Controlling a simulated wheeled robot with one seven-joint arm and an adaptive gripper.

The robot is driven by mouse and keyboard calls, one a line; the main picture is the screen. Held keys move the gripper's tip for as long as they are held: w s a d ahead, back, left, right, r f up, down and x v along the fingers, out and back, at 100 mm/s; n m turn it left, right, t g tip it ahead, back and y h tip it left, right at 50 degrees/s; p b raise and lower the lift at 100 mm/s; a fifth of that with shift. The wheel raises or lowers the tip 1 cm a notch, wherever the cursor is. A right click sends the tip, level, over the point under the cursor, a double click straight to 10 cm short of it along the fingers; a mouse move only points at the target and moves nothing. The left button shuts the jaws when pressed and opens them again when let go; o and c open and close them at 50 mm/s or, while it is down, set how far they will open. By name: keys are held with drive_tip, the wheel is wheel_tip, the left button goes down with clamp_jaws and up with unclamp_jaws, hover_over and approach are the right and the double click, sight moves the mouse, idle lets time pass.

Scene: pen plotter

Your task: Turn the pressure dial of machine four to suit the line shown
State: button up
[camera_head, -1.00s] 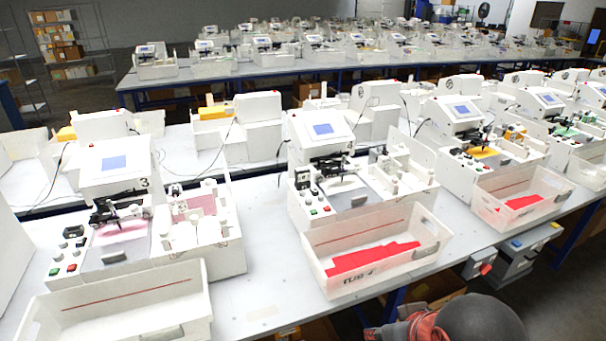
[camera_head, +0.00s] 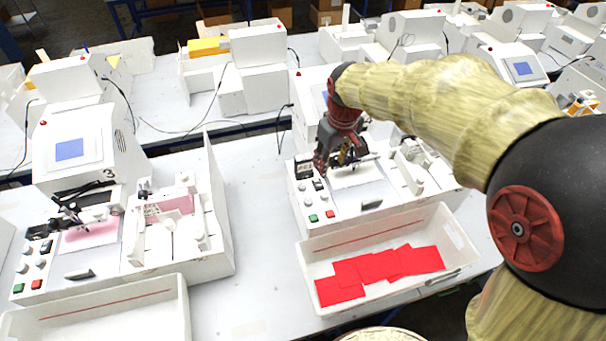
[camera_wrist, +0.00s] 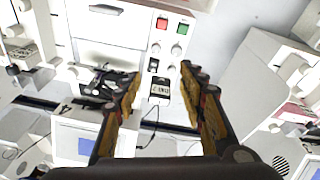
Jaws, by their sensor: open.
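The middle machine (camera_head: 345,217), taken as machine four from its place right of the one marked 3, has a white front panel with a red button (camera_head: 330,214), a green button (camera_head: 313,218), pale knobs (camera_head: 308,199) and a small dark gauge (camera_head: 304,170). My gripper (camera_head: 324,165) hangs over the panel's upper left and hides part of the screen. In the wrist view its fingers are open and apart on either side of the dark gauge (camera_wrist: 160,90). Pale knobs (camera_wrist: 176,50) lie beyond the fingertips, untouched. I cannot make out any drawn line.
A white tub (camera_head: 455,234) with red cards (camera_head: 378,270) stands before the machine. Machine 3 (camera_head: 75,150) and its tub (camera_head: 100,315) stand to the left. Bare table (camera_head: 255,200) lies between. A thin cable (camera_wrist: 150,130) shows beyond the gauge.

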drive_tip(key=w+a+f+n+g+p, duration=0.1)
drive_tip(key=w+a+f+n+p, duration=0.1)
drive_tip(key=w+a+f+p, duration=0.35)
drive_tip(key=n+g, duration=0.1)
hover_over(303, 186)
wheel_tip(303, 186, down, 8)
drive_tip(key=shift+r, duration=0.15)
drive_tip(key=shift+n, duration=0.3)
drive_tip(key=shift+f+p, duration=0.55)
drive_tip(key=shift+f, duration=3.65)
drive_tip(key=shift+c, duration=0.5)
clamp_jaws()
